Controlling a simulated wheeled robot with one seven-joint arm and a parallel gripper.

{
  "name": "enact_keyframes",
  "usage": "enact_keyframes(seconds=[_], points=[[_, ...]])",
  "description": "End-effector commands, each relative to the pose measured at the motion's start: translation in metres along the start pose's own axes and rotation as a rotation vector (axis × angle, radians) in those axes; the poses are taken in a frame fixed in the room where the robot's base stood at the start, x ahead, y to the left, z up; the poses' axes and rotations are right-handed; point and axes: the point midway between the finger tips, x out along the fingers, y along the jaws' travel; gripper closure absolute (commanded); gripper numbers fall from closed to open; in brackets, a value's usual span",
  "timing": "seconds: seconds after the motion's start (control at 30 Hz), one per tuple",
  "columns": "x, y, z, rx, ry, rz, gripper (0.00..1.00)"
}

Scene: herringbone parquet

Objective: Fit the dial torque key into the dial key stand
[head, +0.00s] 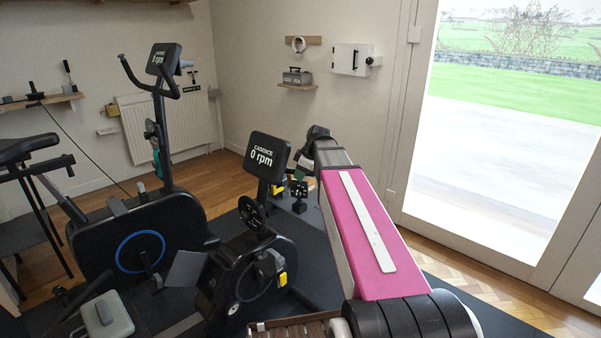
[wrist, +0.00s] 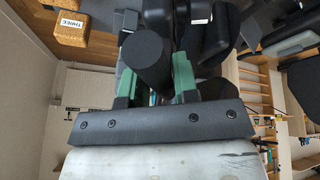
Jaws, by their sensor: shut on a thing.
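My gripper (wrist: 155,85) has its green fingers on either side of a thick black cylinder, which I take to be the handle of the dial torque key (wrist: 152,58). Its far end is hidden in the wrist view. In the head view my gripper (head: 302,168) is small, at the end of my pink arm, just right of the nearer "0 rpm" display. A small dark piece with a round face (head: 299,188) shows just below it; I cannot tell whether it belongs to the key. I cannot pick out the dial key stand with certainty.
Two exercise bikes (head: 135,240) (head: 250,262) stand at left and centre. A wall shelf (head: 40,103) at left bears small dark upright items. A cork-like block marked "THREE" (wrist: 72,27) shows in the wrist view. Bare parquet (head: 480,275) lies by the glass door.

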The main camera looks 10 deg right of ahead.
Motion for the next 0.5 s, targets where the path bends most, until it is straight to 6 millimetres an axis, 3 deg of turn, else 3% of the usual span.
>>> enact_keyframes(seconds=[0.5], points=[[0.0098, -0.0011, 0.0042, 0.0, 0.001, 0.001, 1.0]])
